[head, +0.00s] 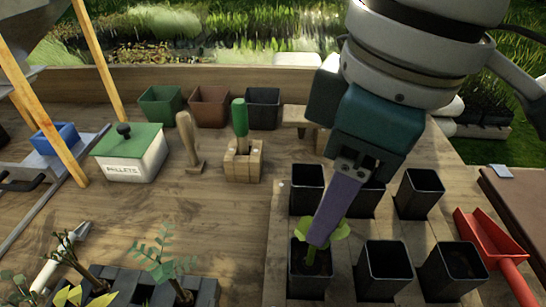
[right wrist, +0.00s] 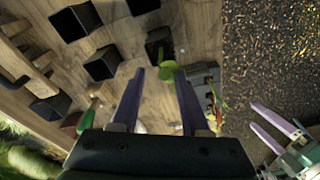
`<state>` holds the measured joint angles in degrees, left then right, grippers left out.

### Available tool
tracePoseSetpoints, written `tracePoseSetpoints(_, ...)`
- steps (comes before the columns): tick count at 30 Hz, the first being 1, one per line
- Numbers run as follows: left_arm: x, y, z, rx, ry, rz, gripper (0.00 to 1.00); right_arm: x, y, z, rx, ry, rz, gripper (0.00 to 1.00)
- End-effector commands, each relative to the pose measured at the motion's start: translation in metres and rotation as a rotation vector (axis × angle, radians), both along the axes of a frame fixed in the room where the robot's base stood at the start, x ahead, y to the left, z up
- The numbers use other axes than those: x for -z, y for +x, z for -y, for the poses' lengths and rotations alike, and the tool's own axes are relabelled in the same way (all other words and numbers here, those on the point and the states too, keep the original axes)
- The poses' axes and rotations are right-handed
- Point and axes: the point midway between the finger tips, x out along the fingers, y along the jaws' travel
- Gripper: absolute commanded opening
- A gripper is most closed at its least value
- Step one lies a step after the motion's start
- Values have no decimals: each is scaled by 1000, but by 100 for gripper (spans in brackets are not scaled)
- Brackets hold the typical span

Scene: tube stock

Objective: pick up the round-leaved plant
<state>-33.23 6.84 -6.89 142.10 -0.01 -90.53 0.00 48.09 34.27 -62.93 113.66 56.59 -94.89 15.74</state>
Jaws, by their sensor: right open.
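The round-leaved plant (head: 340,231) has light green round leaves and stands upright in a black square pot (head: 310,283) at the front left of the pot group. My right gripper (head: 318,240) comes down over it from above; one purple finger covers part of the plant and hides the other finger. In the right wrist view the two fingers (right wrist: 159,75) are apart, with the green leaves (right wrist: 167,66) between and just beyond the tips. Nothing is held. My left gripper (right wrist: 252,115) shows at the lower right of that view, its purple fingers apart and empty.
Several empty black pots (head: 385,265) stand close by, behind and to the right. A red scoop (head: 485,245) lies at the right. A dark tray (head: 205,292) with other seedlings is at the front left. A wooden block with a green-handled tool (head: 243,160) stands behind.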

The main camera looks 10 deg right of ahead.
Motion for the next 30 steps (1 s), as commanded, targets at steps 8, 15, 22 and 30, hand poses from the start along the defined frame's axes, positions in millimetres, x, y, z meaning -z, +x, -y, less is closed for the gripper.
tracePoseSetpoints(8, 0, 0, 0, 0, 0, -1, 100, 31, 1, -3, 0, 0, -3, 46)
tracePoseSetpoints(15, 2, 0, 0, 0, 0, -1, 100, 61, 4, -7, 0, 1, 2, 46)
tracePoseSetpoints(22, 2, 0, 0, 0, 0, -1, 100, 63, 4, -7, -2, 2, 4, 46)
tracePoseSetpoints(30, 2, 0, 0, 0, 0, -1, 100, 62, 4, -7, -1, 1, 4, 16)
